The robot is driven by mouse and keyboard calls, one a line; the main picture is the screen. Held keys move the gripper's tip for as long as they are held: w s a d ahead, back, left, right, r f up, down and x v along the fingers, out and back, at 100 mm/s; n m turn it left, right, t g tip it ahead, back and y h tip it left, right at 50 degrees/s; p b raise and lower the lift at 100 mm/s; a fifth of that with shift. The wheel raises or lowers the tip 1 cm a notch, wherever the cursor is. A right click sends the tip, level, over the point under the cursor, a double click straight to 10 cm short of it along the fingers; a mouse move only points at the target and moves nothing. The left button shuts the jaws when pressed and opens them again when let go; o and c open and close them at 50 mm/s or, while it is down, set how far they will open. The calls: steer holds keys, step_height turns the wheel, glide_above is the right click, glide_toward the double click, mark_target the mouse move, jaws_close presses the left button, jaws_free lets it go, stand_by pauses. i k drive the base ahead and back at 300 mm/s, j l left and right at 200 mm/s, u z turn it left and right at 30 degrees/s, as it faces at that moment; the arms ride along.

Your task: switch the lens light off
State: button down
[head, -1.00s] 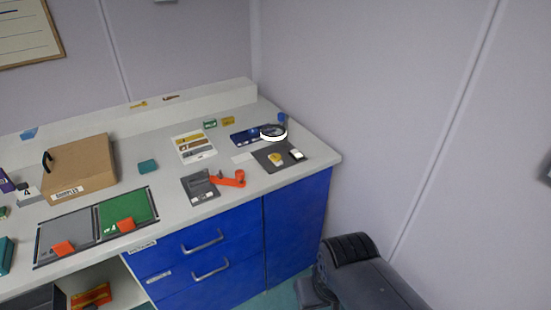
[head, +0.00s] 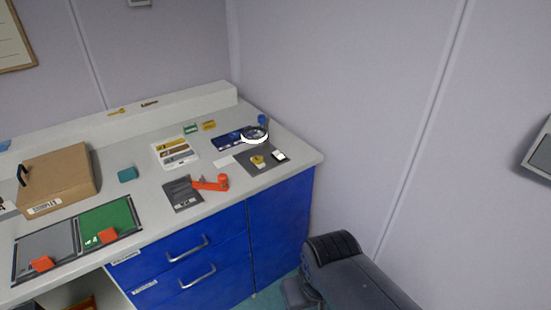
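The round magnifier lens (head: 255,134) stands at the far right corner of the worktop, over the blue base plate (head: 229,141). Its ring looks bright white along the lower rim, as if lit. Its switch is too small to make out. My gripper is not in view; only a dark grey part of my arm shows at the bottom right, well in front of the worktop and apart from the lens.
A dark mat with a yellow piece (head: 257,160) and a white block (head: 279,156) lies before the lens. An orange tool (head: 211,183), a sample card (head: 175,152) and a cardboard box (head: 60,178) lie to the left. The worktop (head: 235,185) ends at the wall.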

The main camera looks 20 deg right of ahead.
mark_target(277, 154)
steer(key=i+j, duration=0.15)
steer(key=i, duration=1)
